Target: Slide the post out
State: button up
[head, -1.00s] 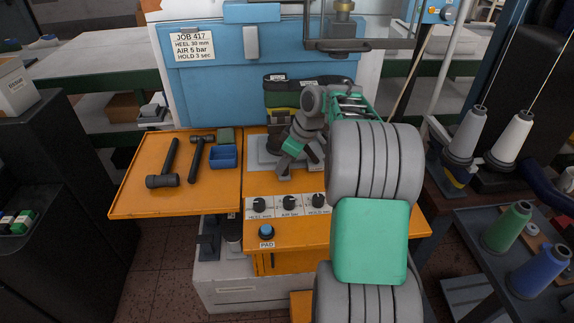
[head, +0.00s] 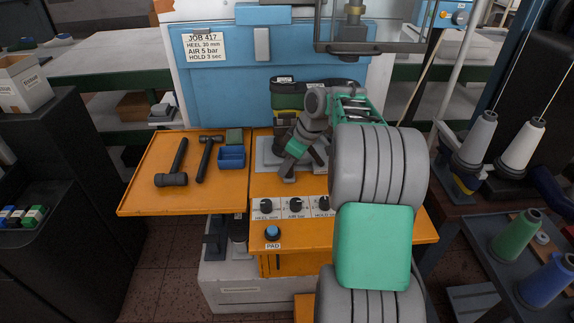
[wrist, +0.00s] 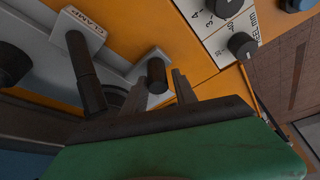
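My gripper (head: 287,172) is over the grey fixture (head: 262,160) on the orange table of the blue machine. In the wrist view my gripper (wrist: 157,95) is open, with two grey fingers apart. A short dark cylinder (wrist: 156,72), which may be the post's end, stands between or just beyond the fingertips. I cannot tell whether they touch it. A longer black handle (wrist: 84,72) rises to its left beside a grey block labelled CLAMP (wrist: 83,25). In the head view my arm and gripper hide most of the fixture, and the post cannot be made out.
A dial panel (head: 282,208) and a blue PAD button (head: 272,232) are at the table's front. Two hammers (head: 190,160) and a blue bin (head: 231,157) lie on the left leaf. A cart with thread cones (head: 516,236) stands at right. A dark cabinet (head: 60,200) is at left.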

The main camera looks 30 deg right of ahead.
jog(key=v, duration=0.7)
jog(key=shift+r+p, duration=0.25)
jog(key=shift+p, duration=0.15)
jog(key=shift+s, duration=0.1)
jog(key=s+a+r+m+p, duration=0.1)
jog(key=s+a+r+m, duration=0.1)
jog(key=a, duration=0.6)
jog(key=s+a+f+m+h+p, duration=0.1)
jog(key=s+a+m, duration=0.1)
jog(key=s+a, duration=0.3)
jog(key=s+a+f+m+h+p, duration=0.1)
jog(key=s+a, duration=0.4)
jog(key=s, duration=0.7)
jog(key=shift+s+a+f+m+h+p, duration=0.3)
jog(key=shift+f+m, duration=0.5)
jog(key=shift+m, duration=0.3)
